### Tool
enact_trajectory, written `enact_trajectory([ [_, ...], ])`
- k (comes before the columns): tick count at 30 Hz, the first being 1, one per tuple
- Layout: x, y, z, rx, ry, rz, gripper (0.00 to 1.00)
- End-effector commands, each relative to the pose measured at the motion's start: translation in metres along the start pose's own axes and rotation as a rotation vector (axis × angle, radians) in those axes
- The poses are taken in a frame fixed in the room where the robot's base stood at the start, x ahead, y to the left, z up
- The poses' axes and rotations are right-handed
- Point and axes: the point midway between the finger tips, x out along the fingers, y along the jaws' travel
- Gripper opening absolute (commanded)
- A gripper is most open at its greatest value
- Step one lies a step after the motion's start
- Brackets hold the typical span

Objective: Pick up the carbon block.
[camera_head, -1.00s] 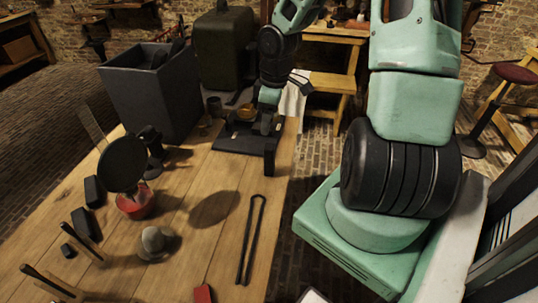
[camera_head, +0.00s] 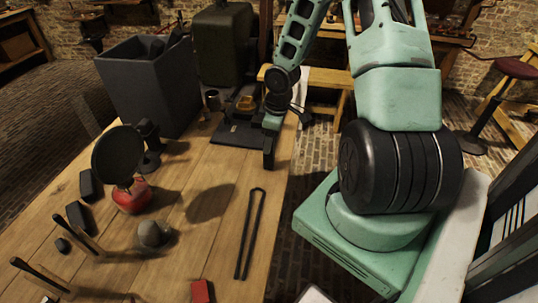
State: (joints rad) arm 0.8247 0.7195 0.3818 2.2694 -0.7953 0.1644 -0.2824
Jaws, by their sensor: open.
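I cannot tell for sure which of these is the carbon block. My gripper (camera_head: 268,146) is at the far right edge of the table, beside a dark flat tray (camera_head: 232,133). It is open and seems empty, well apart from the black blocks. Its fingers are seen partly edge-on.
A round black pan-like disc (camera_head: 118,154) stands over a red burner (camera_head: 132,198). A grey dome (camera_head: 152,234), black tongs (camera_head: 250,232) and a red piece (camera_head: 202,291) lie nearer. A tall grey bin (camera_head: 148,90) stands behind. The table's middle is mostly clear.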

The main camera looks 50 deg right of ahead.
Motion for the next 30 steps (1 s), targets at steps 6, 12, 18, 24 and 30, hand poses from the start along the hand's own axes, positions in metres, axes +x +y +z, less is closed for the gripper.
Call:
enact_trajectory([
  [6,0.029,-0.003,0.001,-0.005,-0.002,-0.003,0.62],
  [12,0.05,-0.002,0.001,-0.002,-0.001,-0.001,0.62],
  [18,0.051,-0.001,0.001,0.0,0.0,0.0,0.62],
  [24,0.051,-0.001,0.001,0.0,0.0,0.0,0.23],
  [30,0.051,-0.001,0.001,-0.001,0.001,0.0,0.06],
])
